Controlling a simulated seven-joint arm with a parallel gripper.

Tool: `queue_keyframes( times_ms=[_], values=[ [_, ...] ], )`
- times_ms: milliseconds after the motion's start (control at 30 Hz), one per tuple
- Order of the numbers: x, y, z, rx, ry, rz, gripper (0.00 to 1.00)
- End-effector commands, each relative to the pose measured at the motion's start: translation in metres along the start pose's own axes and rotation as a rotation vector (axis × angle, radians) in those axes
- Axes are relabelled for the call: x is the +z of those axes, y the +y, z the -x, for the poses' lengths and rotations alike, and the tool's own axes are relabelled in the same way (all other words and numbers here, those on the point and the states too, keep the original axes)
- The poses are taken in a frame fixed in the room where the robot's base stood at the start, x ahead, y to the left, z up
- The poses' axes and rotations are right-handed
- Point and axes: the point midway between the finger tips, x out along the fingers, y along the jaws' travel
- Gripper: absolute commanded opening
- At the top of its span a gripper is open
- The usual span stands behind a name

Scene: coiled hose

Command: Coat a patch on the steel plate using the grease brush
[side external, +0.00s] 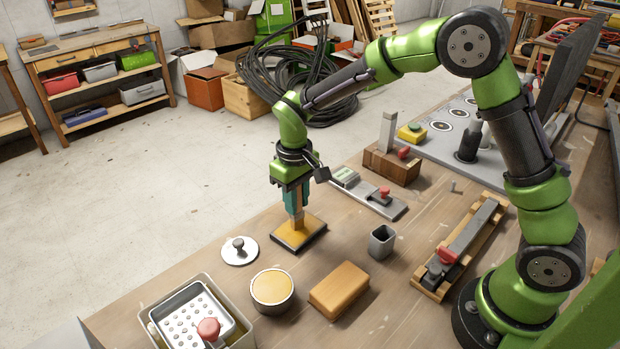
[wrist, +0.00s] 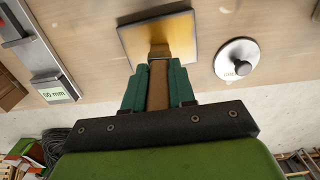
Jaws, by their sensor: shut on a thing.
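My gripper (side external: 293,197) is shut on the brown wooden handle of the grease brush (wrist: 158,86), which it holds upright, handle between the teal fingers. The brush's lower end (side external: 297,220) is over the steel plate (side external: 306,239) and seems to touch it; the wrist view does not show the bristles clearly. The plate is a dark-edged square with an amber, grease-coloured patch over most of its top. It also shows in the wrist view (wrist: 181,40). An open round tin of amber grease (side external: 272,286) stands in front of the plate.
A round lid with a knob (side external: 240,250) lies left of the plate. A tan block (side external: 339,290), a grey cup (side external: 382,242) and a perforated tray (side external: 196,318) stand nearby. A gauge (side external: 368,193) lies behind. A clamp rail (side external: 460,245) is at right.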

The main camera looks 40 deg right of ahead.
Motion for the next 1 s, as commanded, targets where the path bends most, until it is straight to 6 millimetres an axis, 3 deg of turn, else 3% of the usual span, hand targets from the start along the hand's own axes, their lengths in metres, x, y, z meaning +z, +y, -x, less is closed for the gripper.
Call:
queue_keyframes(
  times_ms=[467,600,1000],
  values=[
    [0.044,0.002,0.000,0.000,-0.002,0.001,0.00],
    [0.042,0.016,-0.001,0.000,-0.002,-0.002,0.00],
    [0.004,0.014,-0.001,-0.001,-0.001,0.000,0.00]
  ],
)
